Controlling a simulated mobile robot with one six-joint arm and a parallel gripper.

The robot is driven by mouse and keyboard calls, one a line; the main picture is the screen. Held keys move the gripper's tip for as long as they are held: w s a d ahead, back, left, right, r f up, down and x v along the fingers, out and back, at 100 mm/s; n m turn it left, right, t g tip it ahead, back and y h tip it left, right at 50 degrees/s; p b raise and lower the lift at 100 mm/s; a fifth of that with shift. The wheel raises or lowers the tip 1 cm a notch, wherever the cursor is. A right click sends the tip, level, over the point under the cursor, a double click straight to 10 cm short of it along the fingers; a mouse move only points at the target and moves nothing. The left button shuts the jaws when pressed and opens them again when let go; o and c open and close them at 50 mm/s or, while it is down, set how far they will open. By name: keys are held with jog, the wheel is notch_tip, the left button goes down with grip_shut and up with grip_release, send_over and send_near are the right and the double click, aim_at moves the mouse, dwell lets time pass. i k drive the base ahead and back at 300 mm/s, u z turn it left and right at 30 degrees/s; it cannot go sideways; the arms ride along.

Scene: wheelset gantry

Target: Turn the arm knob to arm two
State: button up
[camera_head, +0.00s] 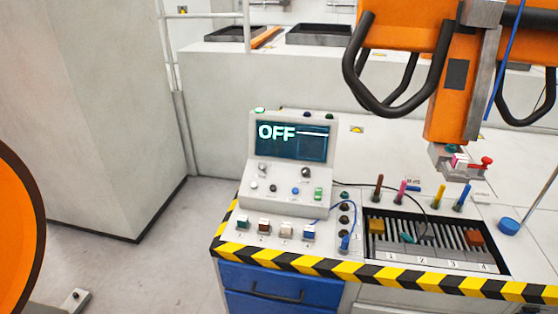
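A grey control console (288,195) stands on the bench, left of centre. Its dark screen (293,141) reads OFF. Two small round knobs, a pale left knob (262,168) and a darker right knob (305,172), sit below the screen. Their labels and pointers are too small to read, so I cannot tell which is the arm knob or where it points. My gripper cannot be made out in this view, and nothing is seen touching the console.
Small buttons and a green switch (318,194) sit below the knobs. Coloured switches line the bench front. A slotted black tray (420,243) lies to the right. An orange structure with black handles (438,75) hangs above the bench. Open floor (180,265) lies left.

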aim_at(263, 166)
jog(key=z, duration=0.45)
jog(key=k, duration=1.35)
jog(key=u, duration=0.45)
jog(key=i, duration=1)
